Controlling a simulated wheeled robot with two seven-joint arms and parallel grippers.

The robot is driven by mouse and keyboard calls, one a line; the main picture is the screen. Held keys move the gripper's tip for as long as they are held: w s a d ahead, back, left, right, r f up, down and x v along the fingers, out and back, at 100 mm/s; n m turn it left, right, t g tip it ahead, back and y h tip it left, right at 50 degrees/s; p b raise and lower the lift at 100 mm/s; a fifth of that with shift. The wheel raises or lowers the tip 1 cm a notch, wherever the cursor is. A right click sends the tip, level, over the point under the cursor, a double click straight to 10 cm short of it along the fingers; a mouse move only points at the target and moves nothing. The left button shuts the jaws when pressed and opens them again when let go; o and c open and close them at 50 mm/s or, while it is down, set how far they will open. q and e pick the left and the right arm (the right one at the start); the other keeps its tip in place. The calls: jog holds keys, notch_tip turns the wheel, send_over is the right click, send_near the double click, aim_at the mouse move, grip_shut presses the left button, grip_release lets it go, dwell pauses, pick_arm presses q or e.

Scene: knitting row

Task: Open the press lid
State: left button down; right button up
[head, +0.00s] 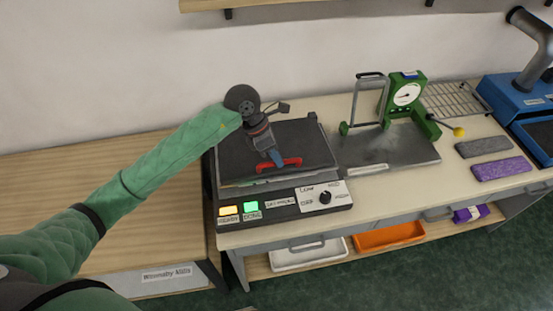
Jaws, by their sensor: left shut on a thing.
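The press (228,209) stands at the left end of the pale worktable. Its dark lid (233,157) lies low over the base, close to flat; I cannot tell whether there is a small gap along its front edge. A red handle (291,163) sits at the lid's front. My left gripper (277,160) reaches in from the left, over the lid, and is shut on the red handle. The gripper hides part of the handle and lid. My right gripper is not in view.
The press front has lit yellow and green buttons and a dark knob (325,198). To its right stand a green dial gauge (407,94) on a grey plate, a wire rack (455,100), and grey and purple blocks (501,168). A wall shelf (300,3) hangs above.

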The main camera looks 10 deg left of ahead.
pick_arm(q)
jog(key=w+a+r+n+g+h+b, duration=0.1)
jog(key=w+a+r+g+b, duration=0.1)
jog(key=w+r+g+b, duration=0.2)
jog(key=shift+w+a+r+g+h+b, duration=0.35)
jog(key=shift+w+r+b, duration=0.6)
jog(key=shift+w+r, duration=1.75)
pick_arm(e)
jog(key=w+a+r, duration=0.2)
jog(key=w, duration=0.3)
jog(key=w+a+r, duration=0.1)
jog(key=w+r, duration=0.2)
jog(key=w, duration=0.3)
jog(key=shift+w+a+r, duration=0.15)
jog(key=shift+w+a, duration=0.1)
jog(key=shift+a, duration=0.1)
pick_arm(q)
jog(key=shift+s+r, duration=0.5)
jog(key=shift+s, duration=0.05)
